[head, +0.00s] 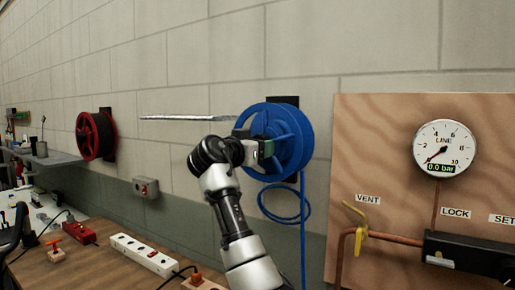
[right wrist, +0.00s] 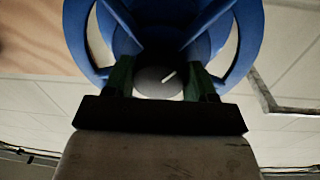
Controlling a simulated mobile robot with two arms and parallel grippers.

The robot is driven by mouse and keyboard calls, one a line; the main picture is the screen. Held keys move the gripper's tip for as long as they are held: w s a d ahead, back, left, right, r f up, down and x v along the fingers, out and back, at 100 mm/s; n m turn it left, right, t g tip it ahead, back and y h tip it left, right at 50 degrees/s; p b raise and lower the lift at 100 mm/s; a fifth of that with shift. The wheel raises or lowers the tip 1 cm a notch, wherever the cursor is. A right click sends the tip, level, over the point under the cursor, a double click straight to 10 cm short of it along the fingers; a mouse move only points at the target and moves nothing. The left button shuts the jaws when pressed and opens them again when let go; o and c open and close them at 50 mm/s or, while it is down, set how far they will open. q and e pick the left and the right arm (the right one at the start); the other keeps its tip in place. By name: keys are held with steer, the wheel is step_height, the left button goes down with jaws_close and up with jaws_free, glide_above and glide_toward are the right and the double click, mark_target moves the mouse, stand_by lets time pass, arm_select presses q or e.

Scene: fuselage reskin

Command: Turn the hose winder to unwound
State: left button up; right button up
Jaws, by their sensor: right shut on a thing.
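The hose winder (head: 297,133) is a blue reel mounted on the block wall, right of the middle in the head view. Its blue hose (head: 303,225) hangs below in a loop and a straight length. My right gripper (head: 266,149) is at the front of the reel. In the right wrist view its two dark green fingers stand on either side of the round dark grey hub (right wrist: 155,88), which has a white mark, and are shut on it. Blue spokes and the rim of the winder (right wrist: 233,62) surround them. My left gripper is not in view.
A wooden panel (head: 380,130) with a gauge (head: 444,149) reading 0.0 bar, copper pipe and yellow valve handle (head: 361,243) is on the right. A red reel (head: 96,136) hangs farther left. A bench (head: 110,262) carries power strips.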

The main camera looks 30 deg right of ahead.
steer(key=m, duration=0.5)
steer(key=shift+w+a+f+y, duration=0.1)
steer(key=shift+f+y, duration=0.1)
steer(key=shift+y, duration=0.1)
steer(key=m, duration=0.5)
stand_by(0.5)
steer(key=o, duration=0.7)
steer(key=shift+r, duration=0.1)
steer(key=shift+c, duration=0.2)
steer(key=shift+o, duration=1.3)
steer(key=shift+r, duration=0.15)
